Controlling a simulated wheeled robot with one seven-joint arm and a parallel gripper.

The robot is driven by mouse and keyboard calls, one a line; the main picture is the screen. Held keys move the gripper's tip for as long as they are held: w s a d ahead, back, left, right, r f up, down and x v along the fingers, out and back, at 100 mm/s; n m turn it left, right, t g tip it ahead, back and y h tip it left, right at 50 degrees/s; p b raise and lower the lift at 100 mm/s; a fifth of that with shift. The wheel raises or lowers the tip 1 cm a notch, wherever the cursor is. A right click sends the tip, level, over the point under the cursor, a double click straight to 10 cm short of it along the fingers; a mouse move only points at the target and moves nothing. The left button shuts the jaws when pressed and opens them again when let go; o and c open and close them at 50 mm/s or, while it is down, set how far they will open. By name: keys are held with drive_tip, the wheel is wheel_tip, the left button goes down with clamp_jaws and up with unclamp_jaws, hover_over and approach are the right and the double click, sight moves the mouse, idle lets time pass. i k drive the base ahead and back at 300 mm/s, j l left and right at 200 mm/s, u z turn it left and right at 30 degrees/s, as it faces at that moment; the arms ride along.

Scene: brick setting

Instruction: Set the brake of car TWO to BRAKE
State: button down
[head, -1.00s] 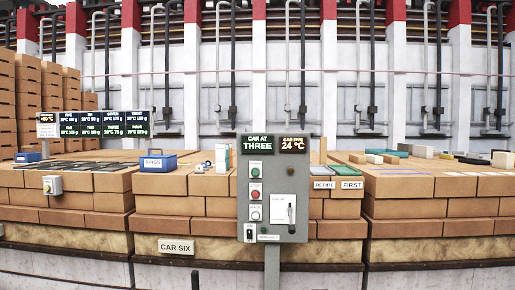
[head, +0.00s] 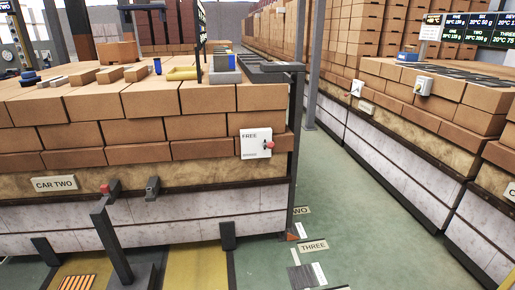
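Car TWO is the brick-laden car on the left, with its CAR TWO plate (head: 54,184) on the side. A white brake plate (head: 252,135) is fixed to the car's side near its right end. It reads FREE at the top; smaller lettering at its lower left is too small to read. A lever with a red knob (head: 270,145) sits at the plate's right edge; I cannot tell its setting for sure. My gripper is not in view.
A dark post with a red knob (head: 104,188) stands on the floor before the car. A green aisle (head: 340,215) with floor signs TWO and THREE (head: 313,246) runs between car TWO and another brick-laden row (head: 440,90) at right.

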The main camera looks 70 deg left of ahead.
sight(270, 144)
drive_tip(key=u, duration=2.95)
